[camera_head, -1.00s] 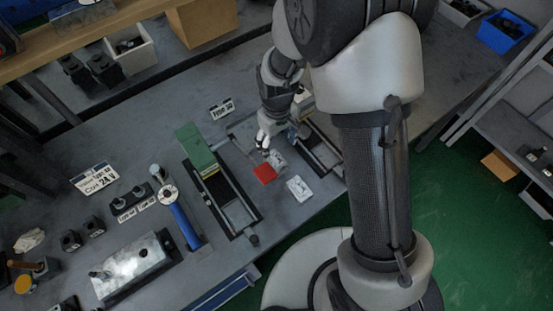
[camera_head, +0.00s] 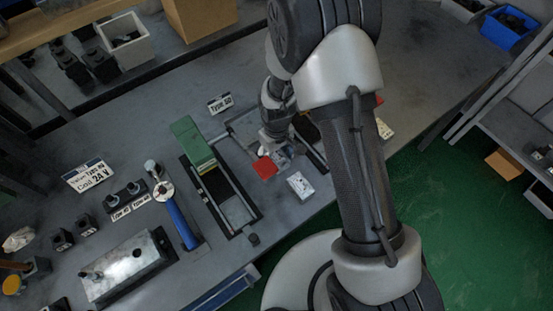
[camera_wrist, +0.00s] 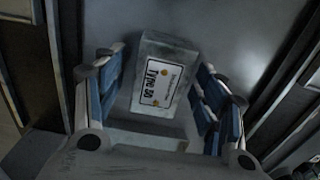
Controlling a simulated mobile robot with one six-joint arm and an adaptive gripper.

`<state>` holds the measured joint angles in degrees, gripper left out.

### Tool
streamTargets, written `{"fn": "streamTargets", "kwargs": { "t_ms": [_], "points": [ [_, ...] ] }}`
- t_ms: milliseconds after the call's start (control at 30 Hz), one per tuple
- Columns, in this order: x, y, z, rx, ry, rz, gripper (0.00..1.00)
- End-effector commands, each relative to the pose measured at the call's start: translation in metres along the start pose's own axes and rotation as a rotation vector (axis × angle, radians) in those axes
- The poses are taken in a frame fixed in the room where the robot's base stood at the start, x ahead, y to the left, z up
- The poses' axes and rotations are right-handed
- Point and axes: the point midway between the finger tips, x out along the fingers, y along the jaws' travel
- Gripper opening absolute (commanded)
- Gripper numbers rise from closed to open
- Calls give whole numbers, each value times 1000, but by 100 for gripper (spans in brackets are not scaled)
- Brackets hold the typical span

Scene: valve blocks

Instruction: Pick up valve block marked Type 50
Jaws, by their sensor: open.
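The valve block marked Type 50 (camera_wrist: 160,75) is a grey block with a white label in the wrist view. It lies between the two blue-padded fingers of my gripper (camera_wrist: 160,105), with a gap on each side. My gripper is open around the block, which is slightly tilted in that view. In the head view my gripper (camera_head: 279,148) is low over the bench, and the arm hides most of what is beneath it.
A green block (camera_head: 193,142) sits on a dark rail fixture to the left. A blue-handled tool (camera_head: 181,222) and a metal block (camera_head: 128,266) are farther left. The bench's back middle is clear.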

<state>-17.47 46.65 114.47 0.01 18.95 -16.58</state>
Motion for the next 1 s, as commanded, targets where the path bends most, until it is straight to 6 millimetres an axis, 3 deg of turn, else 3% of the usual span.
{"fn": "streamTargets", "kwargs": {
  "t_ms": [100,1000],
  "points": [
    [-2,0,0,0,1,0,65],
    [-2,0,0,0,1,0,5]
  ]
}}
